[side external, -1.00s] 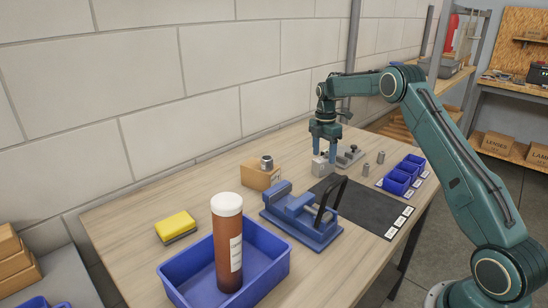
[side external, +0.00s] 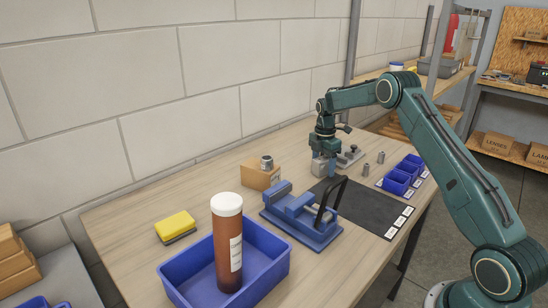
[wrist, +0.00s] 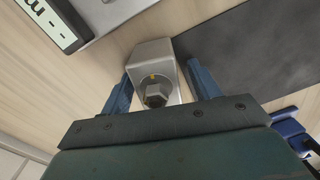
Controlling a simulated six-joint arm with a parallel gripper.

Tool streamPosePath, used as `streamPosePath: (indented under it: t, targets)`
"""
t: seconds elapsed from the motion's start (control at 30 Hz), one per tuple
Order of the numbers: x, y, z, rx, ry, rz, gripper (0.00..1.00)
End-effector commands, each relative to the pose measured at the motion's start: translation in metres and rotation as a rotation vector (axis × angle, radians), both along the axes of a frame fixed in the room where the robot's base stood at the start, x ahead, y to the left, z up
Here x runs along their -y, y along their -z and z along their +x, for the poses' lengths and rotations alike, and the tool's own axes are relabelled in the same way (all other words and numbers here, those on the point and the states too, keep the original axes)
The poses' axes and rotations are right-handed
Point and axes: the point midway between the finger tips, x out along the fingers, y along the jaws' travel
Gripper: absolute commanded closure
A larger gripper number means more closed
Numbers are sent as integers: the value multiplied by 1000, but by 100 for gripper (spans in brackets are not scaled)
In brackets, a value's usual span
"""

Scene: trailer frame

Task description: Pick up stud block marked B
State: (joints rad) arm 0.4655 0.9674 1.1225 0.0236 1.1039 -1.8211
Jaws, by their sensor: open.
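A light grey metal block with a hex-headed stud (wrist: 153,58) stands between my gripper's fingers in the wrist view. No letter B is readable on it. My gripper (wrist: 160,85) is open, with one blue finger on each side of the block. Whether the fingers touch it I cannot tell. In the side view my gripper (side external: 324,169) is low over the table, and its fingers hide most of the block.
A blue vise (side external: 300,215) and a dark mat (side external: 372,212) lie near my gripper. A grey fixture (side external: 350,156), two small metal cylinders (side external: 366,169), blue bins (side external: 398,182) and a wooden block (side external: 260,176) stand around. A blue tray (side external: 262,262) holds a brown bottle (side external: 228,245).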

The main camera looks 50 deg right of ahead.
Motion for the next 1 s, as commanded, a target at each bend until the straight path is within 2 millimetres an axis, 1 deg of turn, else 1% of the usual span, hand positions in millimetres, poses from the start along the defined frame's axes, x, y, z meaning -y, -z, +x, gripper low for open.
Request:
streamPosePath:
  t: [0.03, 0.33, 0.6, 0.73, 0.87, 1.0]
  targets:
    - [0, 0, 0, 0, 0, 0, 40]
    - [0, 0, 0, 0, 0, 0, 99]
    - [0, -2, 1, 3, 0, -2, 100]
    - [0, -7, 1, 4, 0, -2, 100]
    - [1, -18, 1, 5, 0, -3, 100]
    - [1, -36, 1, 6, -1, -4, 100]
